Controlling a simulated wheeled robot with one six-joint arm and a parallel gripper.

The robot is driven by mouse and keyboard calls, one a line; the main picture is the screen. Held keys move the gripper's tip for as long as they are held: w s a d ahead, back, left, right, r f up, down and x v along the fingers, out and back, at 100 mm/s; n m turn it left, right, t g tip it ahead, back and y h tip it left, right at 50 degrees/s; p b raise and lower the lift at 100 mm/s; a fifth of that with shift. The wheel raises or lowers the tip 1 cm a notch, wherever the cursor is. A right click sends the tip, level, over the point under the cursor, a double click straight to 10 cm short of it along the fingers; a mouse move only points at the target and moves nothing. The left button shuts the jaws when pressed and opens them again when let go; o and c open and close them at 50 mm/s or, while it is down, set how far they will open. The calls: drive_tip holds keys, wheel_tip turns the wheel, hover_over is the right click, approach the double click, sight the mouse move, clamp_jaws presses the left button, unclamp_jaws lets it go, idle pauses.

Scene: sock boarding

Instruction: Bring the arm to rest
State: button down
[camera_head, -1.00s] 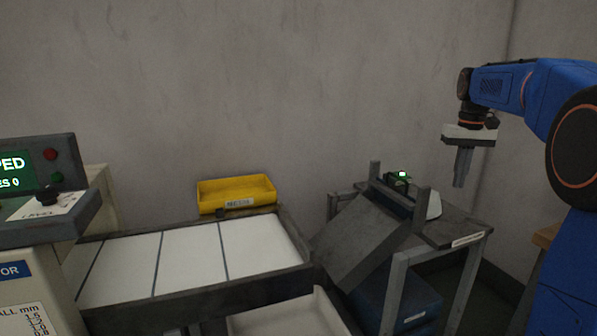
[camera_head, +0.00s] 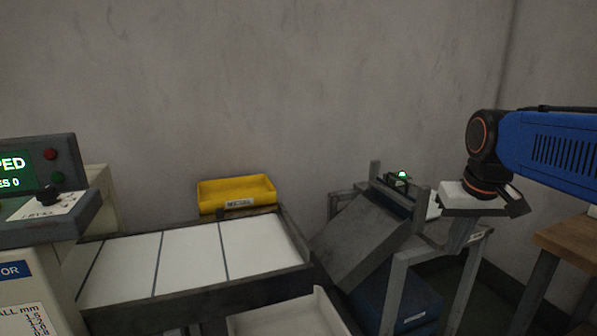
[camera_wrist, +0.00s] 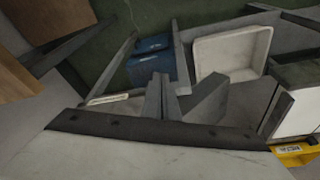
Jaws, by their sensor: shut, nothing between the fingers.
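My arm's blue link reaches in from the right in the head view. My gripper (camera_head: 459,238) hangs below its pale mount, tilted, with its fingers down and nothing held. In the head view it overlaps the right end of the small grey table (camera_head: 401,262); I cannot tell how far apart they are. In the wrist view the grey fingers of my gripper (camera_wrist: 168,92) point away from the camera, over the floor and table area.
A grey sloped plate (camera_head: 362,238) leans on the small table, with a blue bin (camera_head: 398,300) below. A yellow bin (camera_head: 236,194) stands behind the white-panelled table (camera_head: 192,260). A white tray (camera_head: 290,318) is low in front. A wooden top (camera_head: 570,243) is at right.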

drive_tip(key=s+a+f+t, duration=0.1)
drive_tip(key=s+a+f, duration=0.3)
drive_tip(key=s+f, duration=0.8)
drive_tip(key=s, duration=0.2)
drive_tip(key=shift+s+f+n+t, duration=0.3)
drive_tip(key=shift+s+n+t, duration=0.1)
